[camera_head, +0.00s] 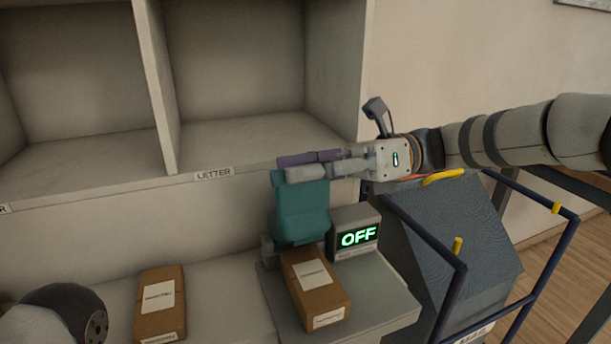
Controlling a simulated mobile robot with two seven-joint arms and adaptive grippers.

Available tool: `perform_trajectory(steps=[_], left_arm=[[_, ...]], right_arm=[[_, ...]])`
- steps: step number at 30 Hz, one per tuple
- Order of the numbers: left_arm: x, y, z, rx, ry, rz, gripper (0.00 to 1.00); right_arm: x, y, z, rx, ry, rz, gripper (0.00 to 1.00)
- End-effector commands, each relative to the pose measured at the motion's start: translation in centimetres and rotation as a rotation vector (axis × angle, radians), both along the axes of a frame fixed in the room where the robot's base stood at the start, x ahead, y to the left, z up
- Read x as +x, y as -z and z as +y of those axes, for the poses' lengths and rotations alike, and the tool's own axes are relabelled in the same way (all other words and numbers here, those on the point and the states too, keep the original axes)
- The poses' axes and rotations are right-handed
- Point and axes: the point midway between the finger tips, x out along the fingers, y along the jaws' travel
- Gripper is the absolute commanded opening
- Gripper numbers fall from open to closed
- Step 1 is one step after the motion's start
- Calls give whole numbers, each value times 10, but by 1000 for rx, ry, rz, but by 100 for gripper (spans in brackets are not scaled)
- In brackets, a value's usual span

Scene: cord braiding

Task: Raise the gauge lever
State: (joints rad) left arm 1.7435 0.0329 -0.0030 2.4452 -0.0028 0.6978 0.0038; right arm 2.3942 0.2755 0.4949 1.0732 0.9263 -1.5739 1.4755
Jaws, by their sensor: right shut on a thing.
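A teal lever (301,212), which looks like the gauge lever, stands upright behind a brown parcel (317,290) on a grey scale platform (385,305). A small display box (354,233) beside it reads OFF. My right gripper (286,166) reaches in from the right, its fingers lying flat across the top of the lever. It is shut on the lever's top edge; the fingers hide the exact contact. Of my left arm, only a rounded link (65,315) shows at the bottom left; its gripper is out of view.
Another brown parcel (160,304) lies on the counter left of the scale. Open cubbyholes with a LETTER label (214,174) stand behind. A grey mail bag (450,235) in a blue-railed cart (452,300) stands to the right, below my right arm.

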Motion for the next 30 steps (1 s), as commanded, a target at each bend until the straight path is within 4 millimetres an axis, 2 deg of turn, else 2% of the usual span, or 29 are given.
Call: perform_trajectory(steps=[7,8,9,20,23,30], left_arm=[[0,0,0,0,0,0,40],[0,0,0,0,0,0,40],[0,0,0,0,0,0,40],[0,0,0,0,0,0,40],[0,0,0,0,0,0,40],[0,0,0,0,0,0,40]], right_arm=[[-1,2,1,-3,-3,5,0],[-1,2,1,-3,-3,5,27],[-1,2,1,-4,-3,5,36],[2,1,-4,-1,2,2,38],[8,2,-22,-2,5,-1,38],[29,4,-89,-3,4,1,38]])
